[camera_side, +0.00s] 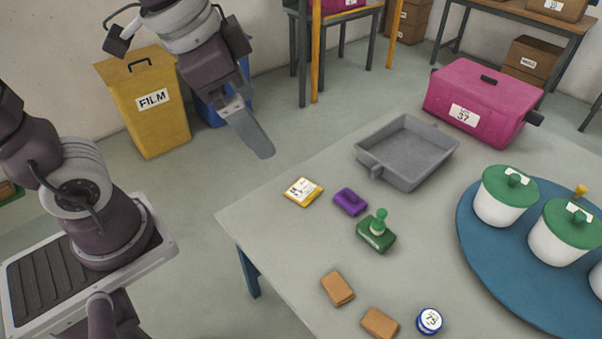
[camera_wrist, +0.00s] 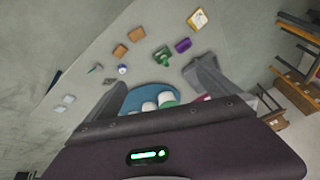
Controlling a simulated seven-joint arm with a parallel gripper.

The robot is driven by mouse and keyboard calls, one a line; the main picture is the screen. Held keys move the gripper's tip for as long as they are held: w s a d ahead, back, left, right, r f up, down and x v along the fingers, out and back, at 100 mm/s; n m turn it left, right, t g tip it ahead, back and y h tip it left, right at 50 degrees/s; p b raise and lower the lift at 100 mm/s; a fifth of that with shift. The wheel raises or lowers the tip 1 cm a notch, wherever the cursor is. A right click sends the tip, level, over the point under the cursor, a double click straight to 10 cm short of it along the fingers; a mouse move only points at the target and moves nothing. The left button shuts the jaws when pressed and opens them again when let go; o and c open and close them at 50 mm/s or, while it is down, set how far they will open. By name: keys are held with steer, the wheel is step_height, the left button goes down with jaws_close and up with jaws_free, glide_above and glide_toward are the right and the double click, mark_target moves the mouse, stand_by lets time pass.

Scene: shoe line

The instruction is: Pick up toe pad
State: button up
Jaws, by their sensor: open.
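Which item is the toe pad I cannot tell for sure. On the table lie two small tan-brown blocks (camera_side: 337,288) (camera_side: 380,323), a purple block (camera_side: 350,202), a dark green block with a knob (camera_side: 376,236), and a yellow-edged labelled piece (camera_side: 302,191). The wrist view also shows the tan blocks (camera_wrist: 136,34) (camera_wrist: 120,50), the purple block (camera_wrist: 183,45) and the green block (camera_wrist: 162,56). My gripper (camera_side: 259,145) is open and empty, raised beyond the table's left edge in the side view. In the wrist view its fingers (camera_wrist: 163,82) spread wide.
A grey tray (camera_side: 434,171) and a pink case (camera_side: 463,118) stand at the back of the table. White pots with green lids (camera_side: 502,199) stand on a blue round board (camera_side: 476,257). A round labelled tin (camera_side: 430,319) lies near the tan blocks. A yellow bin (camera_side: 157,125) stands on the floor.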

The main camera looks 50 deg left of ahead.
steer(key=s+a+n, duration=0.1)
steer(key=s, duration=0.1)
steer(key=s+a+n, duration=0.1)
steer(key=s+n, duration=0.1)
steer(key=s, duration=0.1)
steer(key=s+a+n, duration=0.1)
steer(key=s+a, duration=0.1)
steer(key=s, duration=0.1)
steer(key=shift+f+n+t, duration=0.2)
steer(key=shift+n+t, duration=0.1)
steer(key=shift+t, duration=0.1)
steer(key=shift+c, duration=0.9)
steer(key=shift+s+a, duration=0.1)
steer(key=c, duration=1.3)
steer(key=shift+o, duration=0.2)
